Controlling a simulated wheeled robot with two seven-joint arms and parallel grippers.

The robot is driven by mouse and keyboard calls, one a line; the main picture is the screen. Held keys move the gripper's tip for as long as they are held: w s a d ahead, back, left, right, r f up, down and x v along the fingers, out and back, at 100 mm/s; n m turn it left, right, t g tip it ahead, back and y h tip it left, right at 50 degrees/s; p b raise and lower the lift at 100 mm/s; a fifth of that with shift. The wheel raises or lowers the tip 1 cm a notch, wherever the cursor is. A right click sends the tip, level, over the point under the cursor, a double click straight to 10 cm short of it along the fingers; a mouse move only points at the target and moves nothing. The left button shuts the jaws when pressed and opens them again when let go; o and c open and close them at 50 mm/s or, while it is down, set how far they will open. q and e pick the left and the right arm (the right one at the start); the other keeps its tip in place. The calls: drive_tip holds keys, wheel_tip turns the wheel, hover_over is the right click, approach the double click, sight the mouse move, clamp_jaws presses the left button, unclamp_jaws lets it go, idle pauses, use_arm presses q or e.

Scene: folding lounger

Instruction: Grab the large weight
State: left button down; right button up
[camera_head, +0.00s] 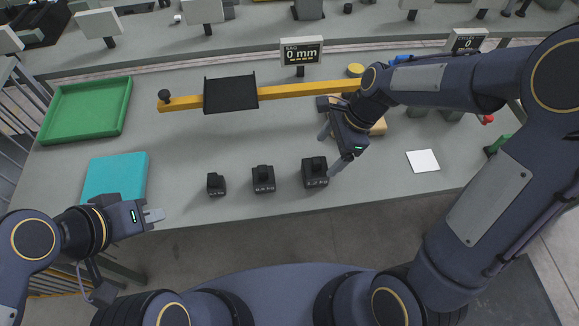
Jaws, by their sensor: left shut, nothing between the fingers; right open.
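Three dark block-shaped weights with knobs stand in a row near the table's front edge. The large weight (315,173) is at the right end, the middle-sized weight (263,179) is beside it, and the small weight (215,185) is at the left. My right gripper (328,152) is open, just to the right of and above the large weight, with its fingers spread close to it. I cannot tell whether a finger touches it. My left gripper (156,216) is shut and empty, near the front edge by the teal pad.
A yellow beam (300,90) with a black plate (231,93) lies behind the weights, under a display reading 0 mm (301,51). A green tray (86,108) and teal pad (116,176) are at left. A white square (423,161) lies at right. A wooden block is partly hidden behind my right gripper.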

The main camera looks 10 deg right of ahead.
sight(312, 169)
drive_tip(key=x, duration=0.7)
drive_tip(key=shift+s+a, duration=0.3)
drive_tip(key=shift+s, duration=0.05)
drive_tip(key=shift+a+f, duration=0.2)
drive_tip(key=shift+f, duration=0.3)
drive_tip(key=shift+w+r, duration=0.1)
clamp_jaws()
